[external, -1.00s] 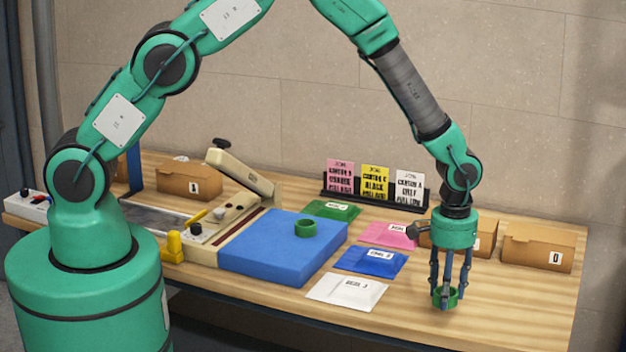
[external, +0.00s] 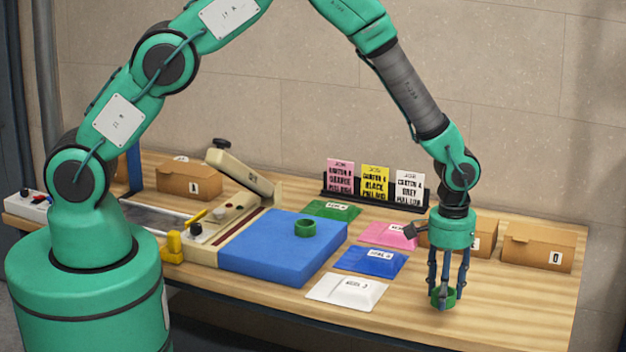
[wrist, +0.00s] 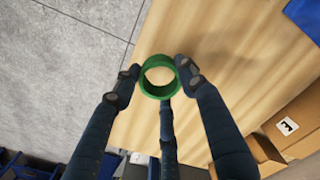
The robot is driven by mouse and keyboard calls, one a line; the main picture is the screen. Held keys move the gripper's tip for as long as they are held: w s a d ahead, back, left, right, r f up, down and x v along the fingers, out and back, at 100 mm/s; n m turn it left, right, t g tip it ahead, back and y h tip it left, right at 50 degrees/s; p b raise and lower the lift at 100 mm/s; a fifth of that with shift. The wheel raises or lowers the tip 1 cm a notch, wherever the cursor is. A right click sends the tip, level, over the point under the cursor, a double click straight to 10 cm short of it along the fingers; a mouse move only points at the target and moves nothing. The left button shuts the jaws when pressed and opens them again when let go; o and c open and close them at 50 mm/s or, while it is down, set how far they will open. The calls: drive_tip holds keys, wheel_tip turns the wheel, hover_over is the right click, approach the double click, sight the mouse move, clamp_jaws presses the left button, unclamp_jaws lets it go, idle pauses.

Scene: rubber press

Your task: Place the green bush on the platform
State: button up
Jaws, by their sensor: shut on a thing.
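One green bush (external: 446,303), a short ring, is between the fingertips of my gripper (external: 443,293) at the right front of the table. In the wrist view the bush (wrist: 157,94) sits with its hole facing the camera, and the dark fingers of my gripper (wrist: 160,80) close around its outside. The gripper is shut on it. I cannot tell whether the bush touches the table. A second green bush (external: 305,231) lies on the blue platform (external: 262,262), towards its back right, left of my gripper.
Green, pink (external: 387,235), blue (external: 370,262) and white (external: 345,291) packets lie between the platform and my gripper. Cardboard boxes (external: 540,245) and a card rack (external: 375,199) stand behind. A beige press (external: 240,172) adjoins the platform.

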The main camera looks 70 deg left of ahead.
drive_tip(key=shift+a, duration=0.1)
drive_tip(key=s+a+r+n+b, duration=0.1)
drive_tip(key=s+a+r, duration=0.1)
drive_tip(key=a, duration=0.5)
drive_tip(key=s+a+r+n+b, duration=0.1)
drive_tip(key=a+r, duration=0.1)
drive_tip(key=a, duration=0.6)
wheel_tip(320, 180, up, 6)
drive_tip(key=n+b, duration=0.4)
drive_tip(key=n, duration=0.3)
hover_over(259, 243)
drive_tip(key=shift+r, duration=0.15)
drive_tip(key=shift+f, duration=3.15)
drive_tip(key=shift+f, duration=0.1)
drive_tip(key=shift+f+b, duration=0.35)
drive_tip(key=shift+f, duration=1.4)
